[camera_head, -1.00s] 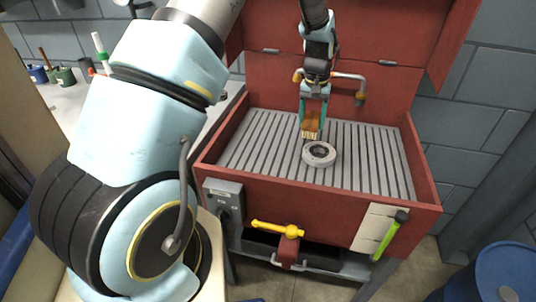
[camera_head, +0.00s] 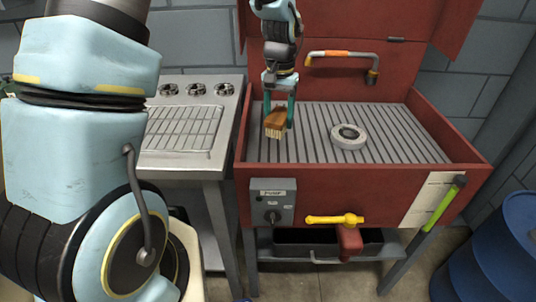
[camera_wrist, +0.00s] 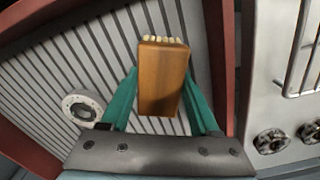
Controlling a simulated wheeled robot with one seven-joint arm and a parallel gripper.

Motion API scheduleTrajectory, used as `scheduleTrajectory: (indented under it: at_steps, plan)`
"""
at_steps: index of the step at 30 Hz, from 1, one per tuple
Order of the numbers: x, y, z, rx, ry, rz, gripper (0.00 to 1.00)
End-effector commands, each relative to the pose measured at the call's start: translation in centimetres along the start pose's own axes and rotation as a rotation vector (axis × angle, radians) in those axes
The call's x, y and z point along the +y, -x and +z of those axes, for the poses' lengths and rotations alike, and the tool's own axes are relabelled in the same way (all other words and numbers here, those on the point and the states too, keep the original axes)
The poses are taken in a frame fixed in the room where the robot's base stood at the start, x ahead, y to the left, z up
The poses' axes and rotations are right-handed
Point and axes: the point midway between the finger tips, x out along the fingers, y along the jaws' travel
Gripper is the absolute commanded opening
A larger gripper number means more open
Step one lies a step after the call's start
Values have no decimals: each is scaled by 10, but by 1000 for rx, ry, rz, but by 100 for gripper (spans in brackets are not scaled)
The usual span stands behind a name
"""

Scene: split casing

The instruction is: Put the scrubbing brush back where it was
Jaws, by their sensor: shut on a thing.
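The scrubbing brush (camera_head: 276,121) has a brown wooden block and pale bristles. My gripper (camera_head: 279,108) is shut on it and holds it over the left part of the red wash basin's slatted grey floor (camera_head: 312,125). The bristles point down in the head view. In the wrist view the brush (camera_wrist: 163,78) sits between the two teal fingers of my gripper (camera_wrist: 161,90), bristle tips showing at its far end. I cannot tell exactly how high it is above the slats.
A grey ring-shaped part (camera_head: 348,136) lies on the slats to the right of the brush. A bent faucet (camera_head: 342,57) juts from the red back wall. A steel bench with a wire rack (camera_head: 183,128) and knobs stands left. A blue barrel (camera_head: 500,250) stands right.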

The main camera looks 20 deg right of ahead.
Motion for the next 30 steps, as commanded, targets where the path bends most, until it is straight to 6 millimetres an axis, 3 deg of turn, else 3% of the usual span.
scheduleTrajectory:
  at_steps: [6,18,30]
  plan:
    - [0,-37,2,-6,-1,1,18]
    - [0,-85,1,-5,0,0,18]
    - [0,-93,0,-1,0,0,18]
